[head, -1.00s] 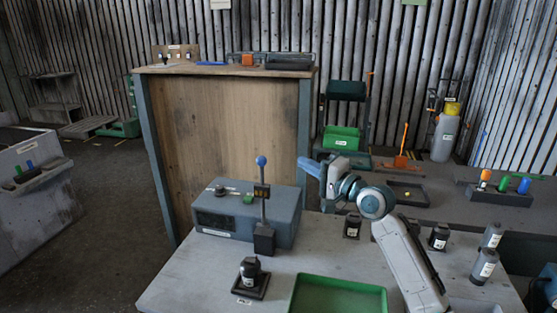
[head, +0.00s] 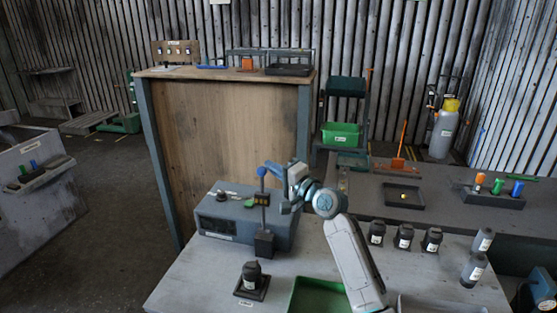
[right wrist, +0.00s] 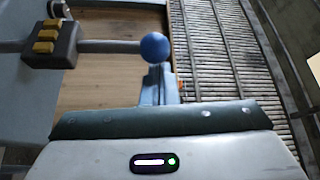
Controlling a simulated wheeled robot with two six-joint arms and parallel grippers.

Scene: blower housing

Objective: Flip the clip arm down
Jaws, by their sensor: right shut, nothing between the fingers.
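The clip arm (head: 263,218) is an upright rod with a blue ball (head: 262,171) at its top and a dark block with yellow parts partway up. It rises from a dark base (head: 264,243) at the front of the grey blower housing (head: 222,218). My right gripper (head: 269,167) is shut and empty at the height of the ball, just behind or beside it. In the right wrist view the ball (right wrist: 154,47) overlaps the tips of the shut fingers (right wrist: 160,82); I cannot tell whether they touch. My left gripper is out of view.
A dark canister (head: 251,274) stands on a square base at the table's front left. A green tray (head: 318,284) lies at the front. Several dark canisters stand at the right. A wooden panel (head: 225,150) rises behind the housing.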

